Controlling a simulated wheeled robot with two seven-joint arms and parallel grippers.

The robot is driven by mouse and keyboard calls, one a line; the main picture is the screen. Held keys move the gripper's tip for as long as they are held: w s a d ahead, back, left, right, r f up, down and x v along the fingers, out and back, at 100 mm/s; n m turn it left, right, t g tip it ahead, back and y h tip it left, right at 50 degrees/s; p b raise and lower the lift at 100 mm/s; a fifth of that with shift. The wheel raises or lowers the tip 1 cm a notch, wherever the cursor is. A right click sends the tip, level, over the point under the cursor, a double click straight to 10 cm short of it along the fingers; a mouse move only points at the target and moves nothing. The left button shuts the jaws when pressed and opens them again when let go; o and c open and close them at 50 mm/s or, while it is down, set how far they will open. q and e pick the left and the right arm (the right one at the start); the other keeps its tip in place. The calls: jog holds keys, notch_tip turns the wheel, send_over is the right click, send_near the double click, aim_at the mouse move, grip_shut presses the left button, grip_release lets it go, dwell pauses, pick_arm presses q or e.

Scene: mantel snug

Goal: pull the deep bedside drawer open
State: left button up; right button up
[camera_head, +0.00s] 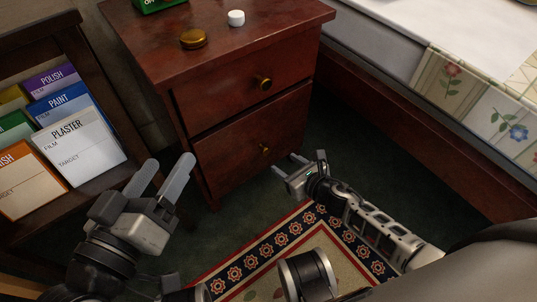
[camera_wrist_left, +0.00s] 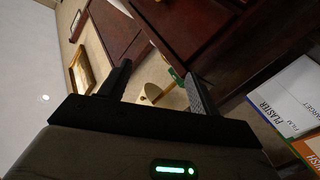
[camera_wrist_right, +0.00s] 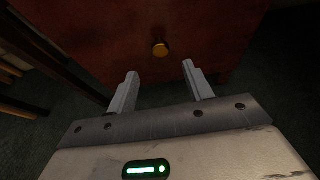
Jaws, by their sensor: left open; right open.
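A dark red wooden bedside cabinet (camera_head: 135,65) has two drawers, both looking closed. The upper drawer front (camera_head: 225,92) has a round brass knob (camera_head: 263,83). The lower drawer front (camera_head: 228,150) also has a brass knob (camera_head: 264,150). My right gripper (camera_head: 284,163) is open and empty, just in front of the lower knob. In the right wrist view a brass knob (camera_wrist_right: 160,47) shows just beyond the fingertips, roughly centred between them, with no contact visible. My left gripper (camera_head: 167,163) is open and empty, left of the cabinet's lower front.
On the cabinet top are a brass round thing (camera_head: 193,39), a white cap-like thing (camera_head: 236,18) and a green box (camera_head: 160,4). A rack with labelled folders (camera_head: 80,150) stands left. A bed (camera_head: 440,80) is at right. A patterned rug (camera_head: 262,258) lies on dark green floor.

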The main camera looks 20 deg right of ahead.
aim_at(267, 152)
jog(key=b+x, duration=0.3)
jog(key=x, duration=0.6)
jog(key=shift+w+a+f, duration=0.1)
jog(key=shift+w, duration=0.15)
pick_arm(q)
notch_tip(267, 152, up, 6)
jog(key=w+m+t+h, duration=0.2)
jog(key=m+t, duration=0.2)
jog(key=shift+w+a+r, duration=0.2)
jog(key=shift+a, duration=0.25)
pick_arm(e)
jog(key=shift+s, duration=0.1)
grip_shut()
